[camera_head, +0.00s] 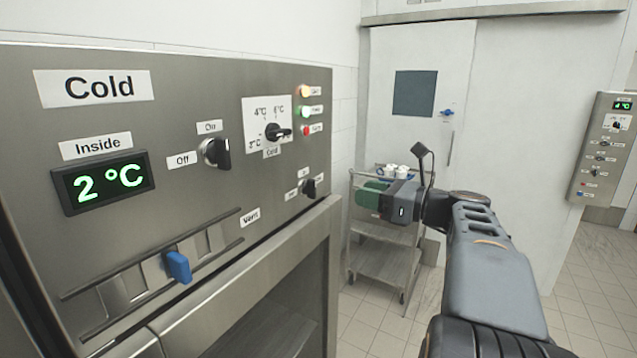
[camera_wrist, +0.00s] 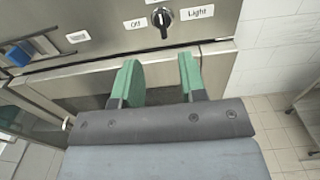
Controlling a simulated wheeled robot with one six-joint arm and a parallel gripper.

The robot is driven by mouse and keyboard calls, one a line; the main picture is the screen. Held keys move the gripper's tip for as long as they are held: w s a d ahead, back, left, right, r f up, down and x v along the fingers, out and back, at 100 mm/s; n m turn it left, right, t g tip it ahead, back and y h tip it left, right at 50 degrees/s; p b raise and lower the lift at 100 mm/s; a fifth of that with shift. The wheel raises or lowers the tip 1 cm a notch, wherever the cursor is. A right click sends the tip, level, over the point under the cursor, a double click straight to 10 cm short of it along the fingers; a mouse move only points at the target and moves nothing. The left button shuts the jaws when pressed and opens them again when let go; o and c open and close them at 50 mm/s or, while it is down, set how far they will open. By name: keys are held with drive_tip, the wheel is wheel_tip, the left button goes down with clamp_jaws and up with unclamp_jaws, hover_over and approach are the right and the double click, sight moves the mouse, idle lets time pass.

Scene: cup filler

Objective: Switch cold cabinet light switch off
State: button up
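The cold cabinet's light switch is a small black rotary knob (camera_head: 309,188) at the lower right of the steel panel. In the wrist view the knob (camera_wrist: 162,18) has an "Off" label (camera_wrist: 136,24) at its left and a "Light" label (camera_wrist: 198,13) at its right. Its grip stands close to upright, not turned toward "Off"; the label above it is cut off. My gripper (camera_wrist: 160,78) is open and empty, its green fingers apart, below the knob in the wrist view and not touching it. In the head view my gripper (camera_head: 372,194) is right of the panel.
The panel also holds a larger On/Off knob (camera_head: 216,153), a temperature dial (camera_head: 277,132), a blue vent slider (camera_head: 178,267) and a "2 °C" display (camera_head: 103,182). The cabinet's door frame (camera_head: 270,272) lies below. A steel cart (camera_head: 385,262) with white cups stands behind my gripper.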

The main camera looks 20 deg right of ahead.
sight(316, 183)
drive_tip(key=p+x, duration=0.2)
drive_tip(key=x, duration=1)
drive_tip(key=shift+w+p, duration=0.1)
drive_tip(key=shift+p, duration=0.2)
clamp_jaws()
